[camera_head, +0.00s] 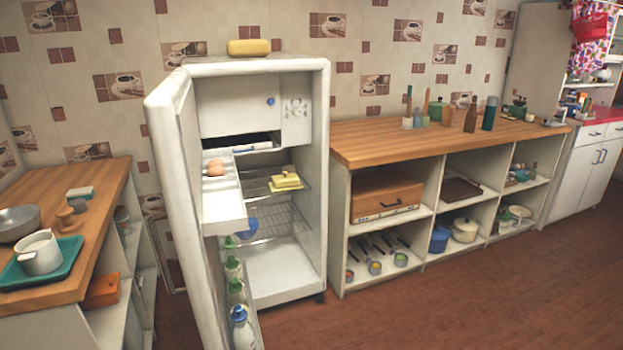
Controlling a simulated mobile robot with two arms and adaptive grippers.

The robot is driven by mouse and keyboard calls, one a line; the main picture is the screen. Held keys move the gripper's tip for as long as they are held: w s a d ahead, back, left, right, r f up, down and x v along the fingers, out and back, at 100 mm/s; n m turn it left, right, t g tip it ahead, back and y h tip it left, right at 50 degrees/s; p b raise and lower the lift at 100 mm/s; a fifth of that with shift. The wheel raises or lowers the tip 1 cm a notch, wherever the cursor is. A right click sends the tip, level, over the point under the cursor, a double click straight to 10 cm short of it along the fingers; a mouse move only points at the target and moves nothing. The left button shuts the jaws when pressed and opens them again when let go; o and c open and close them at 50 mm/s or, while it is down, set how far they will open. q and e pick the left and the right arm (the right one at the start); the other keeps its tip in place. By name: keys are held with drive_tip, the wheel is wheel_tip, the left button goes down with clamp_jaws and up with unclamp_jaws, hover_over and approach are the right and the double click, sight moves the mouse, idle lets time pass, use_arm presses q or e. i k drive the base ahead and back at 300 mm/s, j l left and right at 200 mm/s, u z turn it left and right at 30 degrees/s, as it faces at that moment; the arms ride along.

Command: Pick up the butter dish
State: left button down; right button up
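A yellow butter dish (285,181) sits on a wire shelf inside the open white fridge (319,120). It looks like a small yellow block or lid on a flat base, near the shelf's right side. The fridge door (180,190) stands open toward the left front, and the dish is in plain sight from the front. Neither of my grippers shows in the head view.
The door's upper rack (223,213) holds brown eggs (215,168), and its lower rack holds several bottles (242,328). A wooden counter (400,149) stands at right, another (102,174) at left. A yellow box-like thing (248,47) lies on the fridge. The brown floor (440,300) in front is clear.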

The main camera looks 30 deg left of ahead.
sight(286, 182)
drive_tip(key=k+j+u, duration=0.15)
drive_tip(key=u, duration=0.2)
drive_tip(key=k+j+u, duration=0.1)
drive_tip(key=j+u, duration=0.3)
drive_tip(key=k+j+u, duration=0.1)
drive_tip(key=j+u, duration=0.25)
drive_tip(key=i+j, duration=0.15)
drive_tip(key=i, duration=0.05)
